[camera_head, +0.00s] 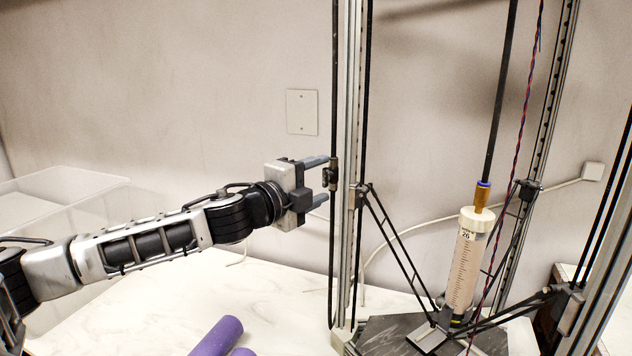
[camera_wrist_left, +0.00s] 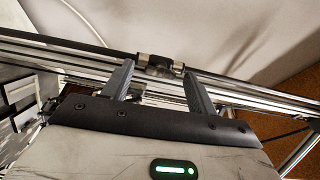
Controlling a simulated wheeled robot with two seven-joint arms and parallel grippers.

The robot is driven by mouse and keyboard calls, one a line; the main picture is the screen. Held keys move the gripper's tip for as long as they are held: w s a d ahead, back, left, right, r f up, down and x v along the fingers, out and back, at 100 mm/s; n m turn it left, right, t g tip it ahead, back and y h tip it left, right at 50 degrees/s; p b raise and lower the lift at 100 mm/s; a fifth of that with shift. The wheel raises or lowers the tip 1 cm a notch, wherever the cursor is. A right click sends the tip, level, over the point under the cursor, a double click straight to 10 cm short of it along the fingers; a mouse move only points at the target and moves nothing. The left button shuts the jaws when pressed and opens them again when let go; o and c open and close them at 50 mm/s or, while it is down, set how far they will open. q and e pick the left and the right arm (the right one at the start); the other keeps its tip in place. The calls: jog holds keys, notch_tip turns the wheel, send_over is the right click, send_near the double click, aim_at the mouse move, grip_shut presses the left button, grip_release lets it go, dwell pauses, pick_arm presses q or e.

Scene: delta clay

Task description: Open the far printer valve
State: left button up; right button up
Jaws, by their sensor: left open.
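The valve (camera_head: 331,174) is a small dark metal fitting on the black tube that runs down beside the printer's left column. In the left wrist view the valve (camera_wrist_left: 158,65) appears as a silver and dark fitting lying across the gap between the fingertips. My left gripper (camera_head: 323,179) is open, its fingers pointing right. One fingertip is just above the valve and the other below it in the head view. I cannot tell whether either finger touches it. My right gripper is out of view.
The printer's metal column (camera_head: 350,120) stands right behind the valve. A syringe (camera_head: 467,262) with thin black arms hangs at the printer's centre. Purple cylinders (camera_head: 217,337) lie on the white table (camera_head: 275,290). A clear bin (camera_head: 60,200) stands at the left.

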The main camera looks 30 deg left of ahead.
pick_arm(q)
jog(key=s+a+b, duration=0.2)
jog(key=s+b, duration=1.1)
jog(key=s, duration=0.2)
jog(key=shift+s, duration=0.4)
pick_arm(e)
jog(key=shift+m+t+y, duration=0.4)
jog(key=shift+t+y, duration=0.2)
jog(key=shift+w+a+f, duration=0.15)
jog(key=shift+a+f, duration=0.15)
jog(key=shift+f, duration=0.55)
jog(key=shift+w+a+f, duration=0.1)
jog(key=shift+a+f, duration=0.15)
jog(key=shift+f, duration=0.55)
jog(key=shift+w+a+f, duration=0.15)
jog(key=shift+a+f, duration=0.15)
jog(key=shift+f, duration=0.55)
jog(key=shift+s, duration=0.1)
